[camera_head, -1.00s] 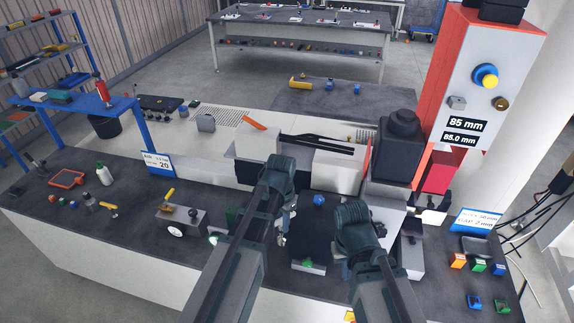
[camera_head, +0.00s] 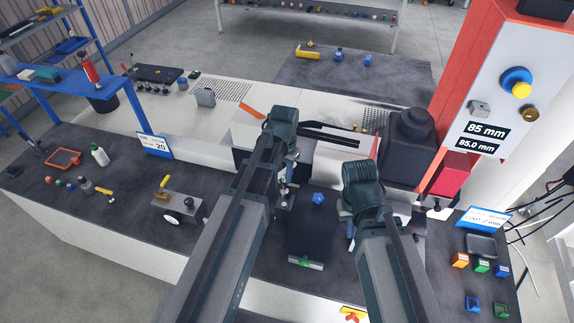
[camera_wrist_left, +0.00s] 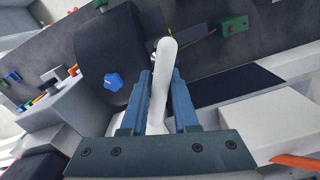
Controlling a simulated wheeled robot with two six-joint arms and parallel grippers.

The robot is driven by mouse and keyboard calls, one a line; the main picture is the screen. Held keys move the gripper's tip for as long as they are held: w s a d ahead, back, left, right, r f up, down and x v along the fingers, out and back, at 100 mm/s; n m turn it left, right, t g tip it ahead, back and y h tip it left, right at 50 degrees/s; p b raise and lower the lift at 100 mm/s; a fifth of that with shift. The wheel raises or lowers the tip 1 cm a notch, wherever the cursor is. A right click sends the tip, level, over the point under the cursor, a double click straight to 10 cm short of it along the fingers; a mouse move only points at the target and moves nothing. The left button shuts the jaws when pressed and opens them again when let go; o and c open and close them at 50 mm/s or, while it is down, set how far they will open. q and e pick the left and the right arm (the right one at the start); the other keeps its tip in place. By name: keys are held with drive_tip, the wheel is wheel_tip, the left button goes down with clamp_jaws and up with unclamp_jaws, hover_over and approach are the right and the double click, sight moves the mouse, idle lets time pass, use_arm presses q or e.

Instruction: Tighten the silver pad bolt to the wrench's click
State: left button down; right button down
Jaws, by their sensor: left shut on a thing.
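My left gripper (camera_wrist_left: 160,98) is shut on a white round-ended bar (camera_wrist_left: 165,58), which stands up between its blue fingers. I cannot tell for certain that this bar is the wrench. In the head view my left gripper (camera_head: 287,165) is over the middle of the bench, its fingers partly hidden by its own wrist. A small silver piece (camera_head: 284,188) shows just below it; I cannot tell whether it is the pad bolt. My right gripper (camera_head: 350,228) hangs to the right, over the bench, its fingers mostly hidden by its wrist.
A blue knob (camera_head: 318,198) sits on a dark pad between my arms. An orange and white column (camera_head: 490,100) reads 85 mm and 85.0 mm. A dark block (camera_head: 408,145) stands near my right arm.

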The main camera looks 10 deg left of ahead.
sight(284, 185)
use_arm(q)
drive_tip(key=shift+s+r, duration=0.15)
drive_tip(key=shift+s, duration=0.1)
drive_tip(key=shift+w, duration=0.15)
drive_tip(key=shift+f+b, duration=2.3)
drive_tip(key=shift+f+b, duration=1.25)
drive_tip(key=shift+r, duration=0.1)
